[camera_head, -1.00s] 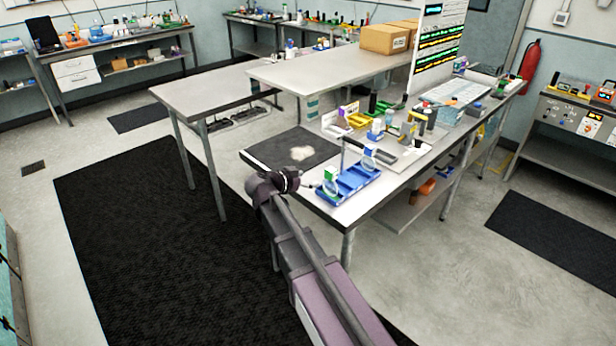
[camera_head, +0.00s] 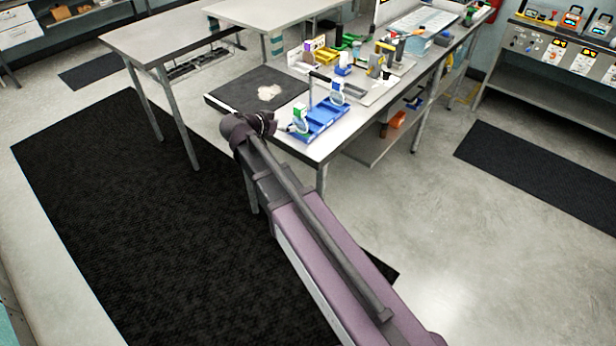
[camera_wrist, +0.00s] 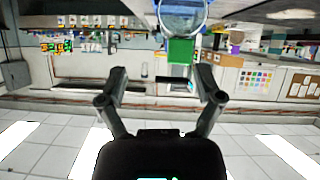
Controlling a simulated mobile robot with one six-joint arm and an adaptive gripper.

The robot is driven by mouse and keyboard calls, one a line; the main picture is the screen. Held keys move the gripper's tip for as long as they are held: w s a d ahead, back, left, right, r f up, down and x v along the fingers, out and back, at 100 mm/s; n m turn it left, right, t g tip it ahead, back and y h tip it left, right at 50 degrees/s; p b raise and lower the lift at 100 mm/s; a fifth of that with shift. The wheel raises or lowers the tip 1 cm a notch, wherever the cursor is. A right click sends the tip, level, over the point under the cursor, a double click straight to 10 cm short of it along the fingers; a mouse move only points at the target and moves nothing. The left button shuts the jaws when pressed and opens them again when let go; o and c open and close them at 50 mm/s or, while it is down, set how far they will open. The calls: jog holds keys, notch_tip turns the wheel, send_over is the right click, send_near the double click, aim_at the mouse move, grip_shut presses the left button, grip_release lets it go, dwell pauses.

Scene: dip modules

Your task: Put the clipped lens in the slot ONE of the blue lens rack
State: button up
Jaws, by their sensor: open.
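The blue lens rack (camera_head: 322,121) sits at the front corner of the workbench, a dark handle or post rising over it. A round clear lens with a green clip (camera_head: 299,109) is upright at its left end; I cannot tell whether it is in a slot. Another round lens (camera_head: 337,94) stands at the rack's far right. Slot labels are too small to read. In the upside-down wrist view, a lens (camera_wrist: 183,14) with a green clip (camera_wrist: 182,51) lies beyond my open, empty gripper (camera_wrist: 162,76), slightly right of centre. The head view shows my arm's end just left of the rack, fingers indistinct.
A dark mat (camera_head: 250,92) with a pale patch lies left of the rack. Yellow and green bins (camera_head: 330,52) and small bench items stand behind it. The workbench (camera_head: 352,121) has a narrow bare front strip. A black floor mat (camera_head: 150,220) lies left of my arm.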

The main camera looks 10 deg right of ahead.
jog(key=s+d+f+n+g+y, duration=0.2)
jog(key=s+f+n+y, duration=0.3)
jog(key=s, duration=0.5)
jog(key=s+d+f+n+g+y, duration=0.3)
jog(key=s+f+n+g+y, duration=0.1)
jog(key=s, duration=0.6)
jog(key=shift+s+f+n+g+y, duration=0.4)
jog(key=shift+n+g+y, duration=0.1)
jog(key=shift+y, duration=0.1)
